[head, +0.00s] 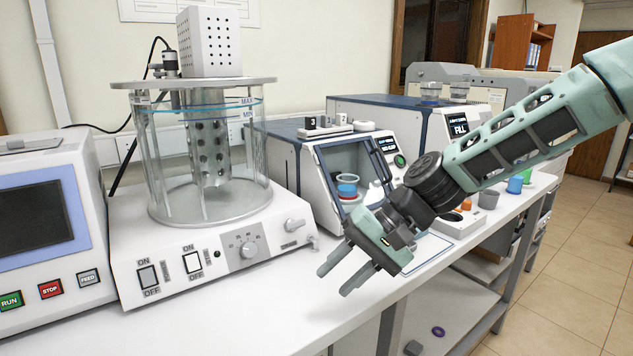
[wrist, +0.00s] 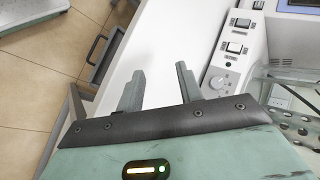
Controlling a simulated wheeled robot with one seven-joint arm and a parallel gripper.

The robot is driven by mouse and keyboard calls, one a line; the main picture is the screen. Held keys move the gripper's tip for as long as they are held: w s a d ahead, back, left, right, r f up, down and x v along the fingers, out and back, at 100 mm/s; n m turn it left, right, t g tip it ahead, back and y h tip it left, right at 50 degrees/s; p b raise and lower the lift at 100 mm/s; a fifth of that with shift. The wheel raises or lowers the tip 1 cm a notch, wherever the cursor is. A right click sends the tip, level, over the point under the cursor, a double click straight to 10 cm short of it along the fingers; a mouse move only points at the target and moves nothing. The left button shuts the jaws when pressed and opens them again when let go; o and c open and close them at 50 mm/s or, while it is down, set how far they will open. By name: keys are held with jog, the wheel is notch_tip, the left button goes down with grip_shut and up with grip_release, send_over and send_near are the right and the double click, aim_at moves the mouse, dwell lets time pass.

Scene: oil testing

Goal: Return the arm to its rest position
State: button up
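My gripper (head: 344,273) hangs at the front edge of the white bench (head: 260,318), to the right of the white control box with the glass bath. Its two grey fingers are apart with nothing between them. In the wrist view my gripper (wrist: 158,88) also shows open and empty, with the bench top beyond the fingers. My arm, pale green, reaches in from the upper right of the head view, angled down to the left.
The glass bath (head: 205,150) stands on its control box (head: 215,250) left of my gripper. Behind is a blue-white tester (head: 305,180) with an open chamber. A second tester (head: 460,125) and small cups, including an orange one (head: 466,204), stand to the right. Floor (head: 560,290) is clear at right.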

jog(key=s+d+r+n+h+p, duration=0.1)
jog(key=s+d+n+h, duration=0.1)
jog(key=s, duration=0.5)
jog(key=s+d+r+n+h+p, duration=0.1)
jog(key=s+d+n+h+p, duration=0.1)
jog(key=s, duration=0.6)
jog(key=s+d+r+n+t+h+p, duration=0.1)
jog(key=s+d+n+h, duration=0.3)
jog(key=s, duration=0.3)
jog(key=shift+s+d+r, duration=0.3)
jog(key=shift+d+r, duration=0.05)
